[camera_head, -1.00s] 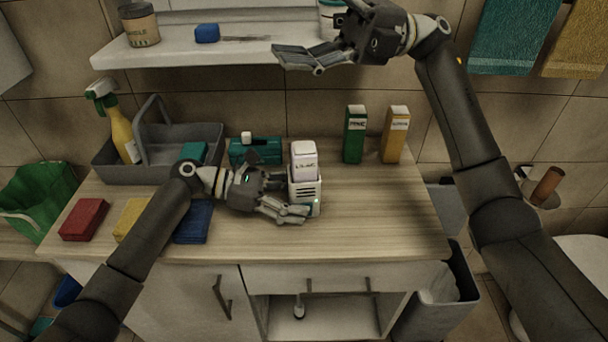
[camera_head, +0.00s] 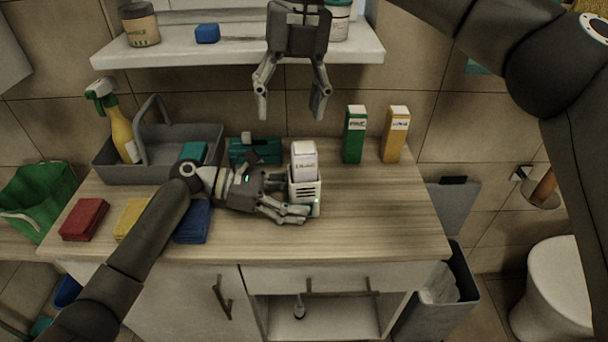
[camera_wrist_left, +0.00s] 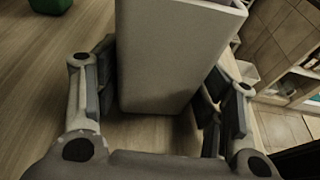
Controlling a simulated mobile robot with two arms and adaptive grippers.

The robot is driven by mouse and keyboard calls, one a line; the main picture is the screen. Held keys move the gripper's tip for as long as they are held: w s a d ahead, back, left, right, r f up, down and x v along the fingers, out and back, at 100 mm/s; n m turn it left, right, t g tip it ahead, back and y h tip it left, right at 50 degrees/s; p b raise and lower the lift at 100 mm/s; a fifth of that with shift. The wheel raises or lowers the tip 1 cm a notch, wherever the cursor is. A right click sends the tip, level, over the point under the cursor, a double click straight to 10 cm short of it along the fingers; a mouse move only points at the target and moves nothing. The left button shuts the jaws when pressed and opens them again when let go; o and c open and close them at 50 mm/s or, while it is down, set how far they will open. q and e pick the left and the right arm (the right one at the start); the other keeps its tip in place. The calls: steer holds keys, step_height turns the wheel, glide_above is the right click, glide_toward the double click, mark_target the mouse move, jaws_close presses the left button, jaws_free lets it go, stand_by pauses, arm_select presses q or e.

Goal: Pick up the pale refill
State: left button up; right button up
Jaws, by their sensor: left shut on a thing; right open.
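The pale refill (camera_head: 304,161) stands upright in the top of a white dispenser (camera_head: 307,193) on the wooden counter. Its label print is too small to read. My left gripper (camera_head: 292,207) is shut on the dispenser from the left side. In the left wrist view, the fingers of my left gripper (camera_wrist_left: 160,95) lie on both sides of the pale dispenser body (camera_wrist_left: 165,60). My right gripper (camera_head: 290,105) is open and empty, pointing down above the refill, near the shelf front. A clear gap separates its fingertips from the refill.
A green box (camera_head: 354,134) and a yellow box (camera_head: 394,134) stand behind to the right. A grey caddy (camera_head: 130,170) and sponges (camera_head: 84,219) are left. The shelf (camera_head: 180,52) is overhead. Right counter is clear.

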steer(key=w+d+h, duration=0.1)
steer(key=d, duration=0.1)
steer(key=m, duration=0.1)
glide_above(304, 146)
steer(key=shift+t, duration=0.4)
steer(key=f, duration=0.5)
steer(key=shift+d+f, duration=0.1)
steer(key=shift+d, duration=0.1)
steer(key=shift+a+f, duration=0.2)
steer(key=shift+f, duration=2.85)
steer(key=shift+c, duration=0.5)
steer(key=c, duration=0.9)
